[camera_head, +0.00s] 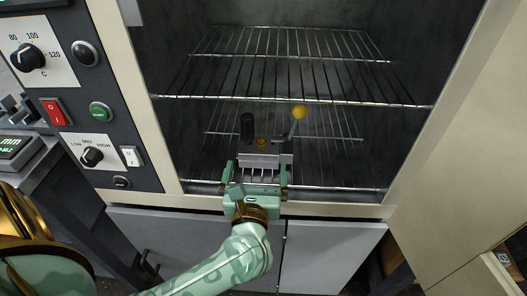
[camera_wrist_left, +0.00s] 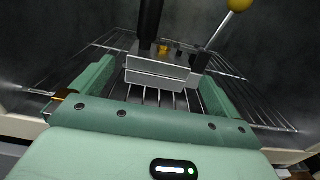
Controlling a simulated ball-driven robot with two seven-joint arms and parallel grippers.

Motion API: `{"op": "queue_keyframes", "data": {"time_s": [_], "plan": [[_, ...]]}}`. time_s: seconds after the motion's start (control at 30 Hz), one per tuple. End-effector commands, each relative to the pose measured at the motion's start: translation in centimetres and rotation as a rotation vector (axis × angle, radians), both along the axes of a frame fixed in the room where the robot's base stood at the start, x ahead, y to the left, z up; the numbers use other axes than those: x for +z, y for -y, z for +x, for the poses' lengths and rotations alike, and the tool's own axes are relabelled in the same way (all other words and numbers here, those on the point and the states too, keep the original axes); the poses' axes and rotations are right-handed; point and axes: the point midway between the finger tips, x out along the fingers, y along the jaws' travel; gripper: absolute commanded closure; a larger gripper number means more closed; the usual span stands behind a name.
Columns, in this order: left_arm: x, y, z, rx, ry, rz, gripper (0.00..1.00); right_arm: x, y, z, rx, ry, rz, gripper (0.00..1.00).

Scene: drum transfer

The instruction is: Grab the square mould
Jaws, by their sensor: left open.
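The square mould (camera_head: 262,160) is a grey metal block with a black upright handle and a lever ending in a yellow ball. It is inside the open oven, low over the lower wire rack; its exact contact with the rack is hidden. My left gripper (camera_head: 257,174) reaches in from the front, open, with one green finger towards each side of the mould. In the left wrist view the mould (camera_wrist_left: 160,68) lies ahead, between the spread fingertips (camera_wrist_left: 155,80), with no clear grip on it. My right gripper is not in view.
The oven's upper wire rack (camera_head: 290,98) spans the chamber above and behind the mould. The lower rack (camera_head: 335,165) is bare to the right. The oven's front frame (camera_head: 330,208) edges the opening. A control panel (camera_head: 85,100) stands left.

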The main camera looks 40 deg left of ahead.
Motion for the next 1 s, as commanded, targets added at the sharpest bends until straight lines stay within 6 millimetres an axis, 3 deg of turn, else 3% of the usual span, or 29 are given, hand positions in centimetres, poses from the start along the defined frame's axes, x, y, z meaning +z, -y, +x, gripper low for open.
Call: {"op": "queue_keyframes", "data": {"time_s": [0.2, 0.37, 0.63, 0.97, 1.0], "plan": [[-0.3, -2.3, 3.8, 0.000, -0.002, 0.006, 0.00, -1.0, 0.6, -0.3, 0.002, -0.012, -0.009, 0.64], [-0.2, -3.0, 4.9, 0.000, -0.001, 0.006, 0.00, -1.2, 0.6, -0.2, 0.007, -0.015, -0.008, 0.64], [-0.7, -4.9, 8.5, 0.000, -0.003, 0.009, 0.00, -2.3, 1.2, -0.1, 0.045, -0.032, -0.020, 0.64], [-0.4, -5.4, 9.3, 0.000, -0.003, 0.006, 0.00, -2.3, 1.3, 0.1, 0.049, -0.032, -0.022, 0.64], [-0.4, -5.4, 9.3, 0.000, -0.003, 0.006, 0.11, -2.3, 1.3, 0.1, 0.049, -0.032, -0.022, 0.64]]}}
